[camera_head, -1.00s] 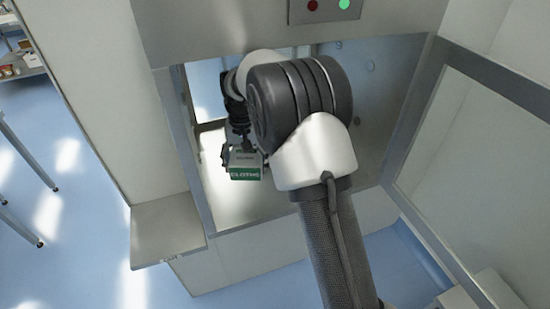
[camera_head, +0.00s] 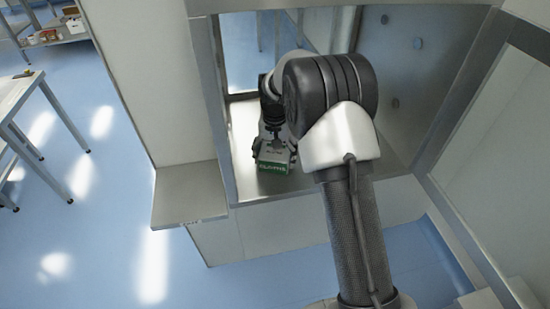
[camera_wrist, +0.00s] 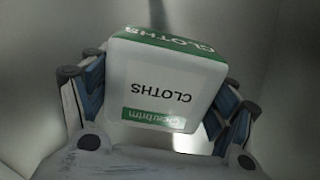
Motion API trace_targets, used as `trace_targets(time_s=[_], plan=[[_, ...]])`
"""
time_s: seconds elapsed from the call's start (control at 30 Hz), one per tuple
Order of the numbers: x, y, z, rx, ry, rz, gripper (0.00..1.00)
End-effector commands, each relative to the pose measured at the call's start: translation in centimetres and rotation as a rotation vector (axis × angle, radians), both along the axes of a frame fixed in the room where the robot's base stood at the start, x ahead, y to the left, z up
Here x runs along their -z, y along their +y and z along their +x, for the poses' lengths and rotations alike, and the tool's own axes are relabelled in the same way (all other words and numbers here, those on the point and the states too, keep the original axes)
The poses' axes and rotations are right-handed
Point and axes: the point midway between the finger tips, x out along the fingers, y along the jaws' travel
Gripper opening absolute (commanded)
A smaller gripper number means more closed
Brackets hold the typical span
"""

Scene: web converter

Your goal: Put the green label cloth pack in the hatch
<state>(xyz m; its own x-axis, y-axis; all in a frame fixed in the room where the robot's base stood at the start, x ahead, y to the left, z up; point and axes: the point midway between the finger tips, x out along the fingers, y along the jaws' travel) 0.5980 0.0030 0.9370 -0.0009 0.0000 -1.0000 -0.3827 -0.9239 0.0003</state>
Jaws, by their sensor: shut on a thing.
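The green label cloth pack (camera_head: 273,165) is a white and green box inside the hatch, low over or on its floor; I cannot tell if it touches. In the wrist view the pack (camera_wrist: 165,85) fills the middle, its "CLOTHS" lettering upside down. My gripper (camera_wrist: 160,108) is shut on it, with a finger on each side.
A small steel shelf (camera_head: 187,194) sticks out left of the hatch opening. A framed glass panel (camera_head: 495,150) stands at the right. A table (camera_head: 38,105) and a shelf rack (camera_head: 62,30) stand at the far left, with open blue floor between.

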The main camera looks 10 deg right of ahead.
Motion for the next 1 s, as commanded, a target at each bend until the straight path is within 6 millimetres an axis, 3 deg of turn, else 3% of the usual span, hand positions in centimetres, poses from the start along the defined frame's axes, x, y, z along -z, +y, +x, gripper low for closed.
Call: trace_targets(time_s=[0.27,0.3,0.57,1.0], plan=[[0.20,0.00,0.04,0.000,-0.001,0.001,0.42],[0.17,0.00,0.02,0.000,-0.001,0.000,0.81],[0.14,0.00,0.01,0.000,-0.001,0.000,0.99],[-0.39,-0.01,0.04,0.000,-0.002,0.000,0.99]])
